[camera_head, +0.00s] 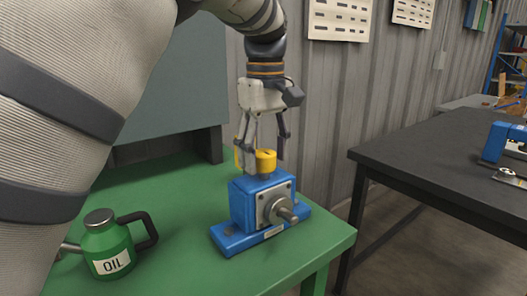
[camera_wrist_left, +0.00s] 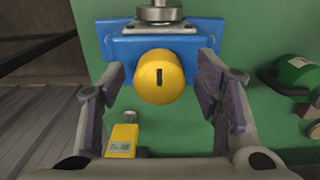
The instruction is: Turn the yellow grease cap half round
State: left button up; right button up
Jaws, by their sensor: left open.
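The yellow grease cap (camera_head: 265,161) sits on top of a blue bearing block (camera_head: 243,206) with a metal shaft, on a green table. In the left wrist view the cap (camera_wrist_left: 160,77) shows a dark slot that runs nearly up and down in the picture. My left gripper (camera_head: 261,158) points down above the block. Its fingers are open, one on each side of the cap; in the left wrist view the fingers (camera_wrist_left: 162,110) show gaps to the cap. My right gripper is not in view.
A green oil can (camera_head: 108,246) stands on the green table (camera_head: 190,262), left of the block. A yellow device with a small display (camera_wrist_left: 122,137) shows in the left wrist view. A dark table (camera_head: 450,160) stands at the right.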

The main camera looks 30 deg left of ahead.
pick_arm(q)
jog(key=c, duration=1.1)
jog(key=shift+c, duration=0.2)
jog(key=shift+m, duration=0.3)
